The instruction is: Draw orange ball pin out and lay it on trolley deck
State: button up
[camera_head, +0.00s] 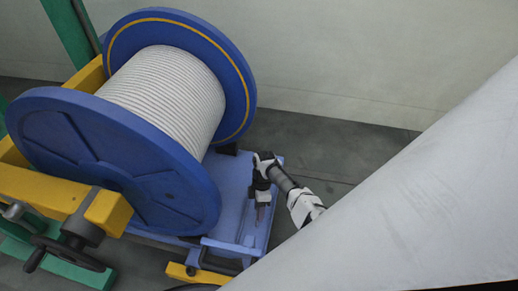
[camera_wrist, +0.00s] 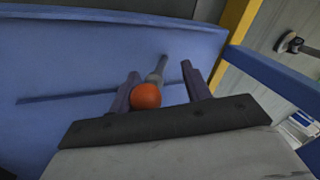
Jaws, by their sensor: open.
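The orange ball pin (camera_wrist: 146,96) shows in the wrist view, its round orange ball nearest the camera and its grey shaft pointing away toward a blue surface. My gripper (camera_wrist: 160,69) is open, with one dark finger on each side of the pin; the ball sits nearer the left finger. I cannot tell whether the shaft sits in a hole or rests on the blue surface. In the head view my gripper (camera_head: 260,212) points down over the blue trolley deck (camera_head: 232,182), right of the reel. The pin cannot be made out there.
A large blue reel (camera_head: 150,165) wound with pale cable (camera_head: 165,95) stands left of my arm. A yellow frame (camera_head: 45,187) with a dark crank handle (camera_head: 70,255) is at lower left. A pale slanted surface (camera_head: 420,215) covers the lower right. Grey floor lies beyond the deck.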

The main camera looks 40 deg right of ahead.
jog(key=p+v, duration=0.2)
jog(key=v, duration=1.1)
jog(key=shift+r+p, duration=0.15)
jog(key=shift+p, duration=0.25)
jog(key=shift+w, duration=0.1)
